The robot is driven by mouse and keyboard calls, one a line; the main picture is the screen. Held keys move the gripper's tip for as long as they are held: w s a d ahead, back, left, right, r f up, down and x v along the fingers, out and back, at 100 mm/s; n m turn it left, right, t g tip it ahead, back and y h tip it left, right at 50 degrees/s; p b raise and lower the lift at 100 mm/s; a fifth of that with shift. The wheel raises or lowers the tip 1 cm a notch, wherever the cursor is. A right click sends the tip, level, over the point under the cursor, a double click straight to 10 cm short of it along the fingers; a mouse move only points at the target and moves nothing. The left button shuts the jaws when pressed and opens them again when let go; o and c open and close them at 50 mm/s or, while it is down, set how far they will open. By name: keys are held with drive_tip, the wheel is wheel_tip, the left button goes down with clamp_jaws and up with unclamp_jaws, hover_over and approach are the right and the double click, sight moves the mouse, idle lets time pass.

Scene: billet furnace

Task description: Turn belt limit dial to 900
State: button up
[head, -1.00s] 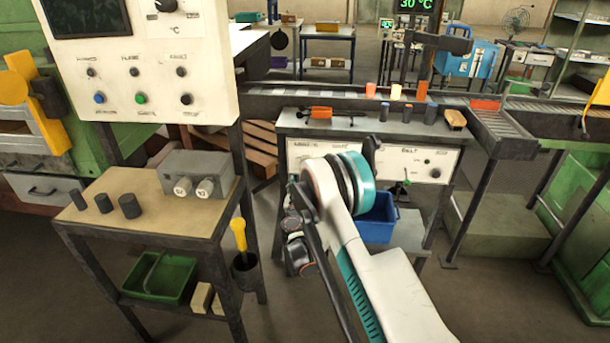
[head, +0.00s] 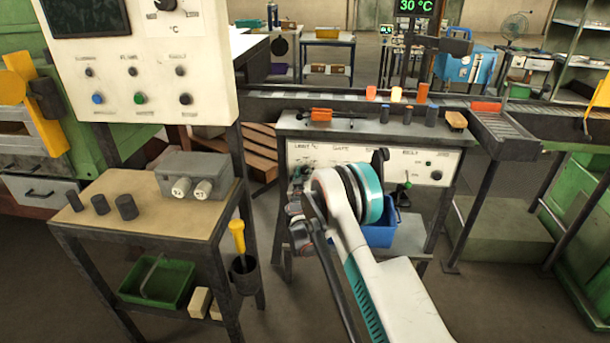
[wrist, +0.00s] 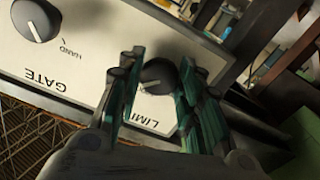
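The belt limit dial (wrist: 158,74) is a dark round knob on a white panel, in the middle of the wrist view. A pale mark shows on its lower left side. Part of the word LIMIT is readable below it; the rest is hidden by a finger. My gripper (wrist: 160,72) has its two dark green fingers apart, one on each side of the dial. I cannot clearly see contact. In the head view the same white panel (head: 420,160) is on the grey bench front; my arm covers much of it, and the dial cannot be made out.
A gate dial (wrist: 35,19) is beside the limit dial on the panel. The bench top (head: 350,125) holds an orange-handled tool and several dark cylinders. A blue bin (head: 380,233) is under the panel behind my arm. A small table (head: 150,225) stands left; open floor lies between.

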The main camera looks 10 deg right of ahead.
drive_tip(key=shift+c, duration=1.1)
drive_tip(key=n, duration=0.4)
drive_tip(key=shift+n, duration=0.3)
drive_tip(key=n, duration=0.9)
drive_tip(key=shift+r+n, duration=0.1)
drive_tip(key=shift+n, duration=2.1)
drive_tip(key=o, duration=1.1)
